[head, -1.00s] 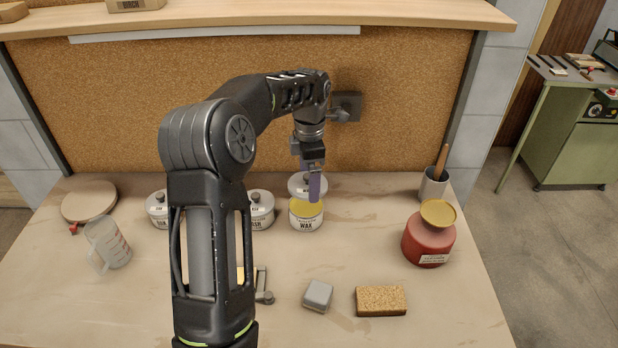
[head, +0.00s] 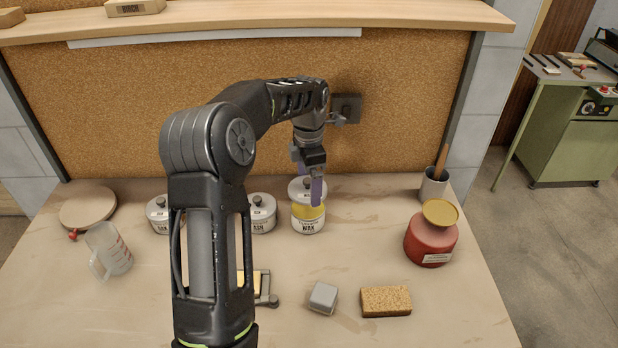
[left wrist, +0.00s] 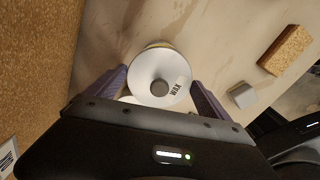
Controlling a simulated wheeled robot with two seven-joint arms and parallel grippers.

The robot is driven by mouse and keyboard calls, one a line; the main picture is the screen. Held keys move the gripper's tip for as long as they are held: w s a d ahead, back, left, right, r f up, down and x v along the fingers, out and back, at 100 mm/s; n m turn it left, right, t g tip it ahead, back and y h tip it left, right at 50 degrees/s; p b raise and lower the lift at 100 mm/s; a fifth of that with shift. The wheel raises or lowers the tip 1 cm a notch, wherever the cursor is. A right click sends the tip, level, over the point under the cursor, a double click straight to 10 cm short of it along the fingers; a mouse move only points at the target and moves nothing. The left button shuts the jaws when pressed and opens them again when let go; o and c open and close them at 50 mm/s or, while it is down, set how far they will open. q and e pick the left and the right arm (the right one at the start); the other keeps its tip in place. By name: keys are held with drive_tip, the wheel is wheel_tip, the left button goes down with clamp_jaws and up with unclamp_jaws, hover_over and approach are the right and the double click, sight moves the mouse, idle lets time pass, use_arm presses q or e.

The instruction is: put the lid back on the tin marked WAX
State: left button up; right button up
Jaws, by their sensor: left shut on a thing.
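The WAX tin (head: 308,224) stands on the bench below the cork board, a yellow surface showing at its top. My left gripper (head: 309,182) is shut on a pale grey lid (head: 299,192) with a dark knob. The lid is over the tin's back part, and yellow shows in front of and below it. In the left wrist view the lid (left wrist: 150,72), marked WAX, is between the fingers of my left gripper (left wrist: 160,95) and hides most of the tin. A yellow edge shows past the lid. My right gripper is not in view.
Similar lidded tins (head: 262,213) (head: 158,214) stand to the left. A red pot (head: 430,245) and a grey cup with a wooden handle (head: 434,188) are to the right. A grey block (head: 323,298) and a cork-coloured block (head: 386,301) lie in front.

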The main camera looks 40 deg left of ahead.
sight(309, 192)
use_arm(q)
drive_tip(key=shift+f, duration=0.85)
wheel_tip(309, 192, down, 2)
drive_tip(key=shift+b, duration=0.35)
drive_tip(key=shift+f+b, duration=0.55)
drive_tip(key=shift+f, duration=0.2)
drive_tip(key=shift+f, duration=0.15)
idle(0.9)
drive_tip(key=o, duration=1)
drive_tip(key=shift+o, duration=0.2)
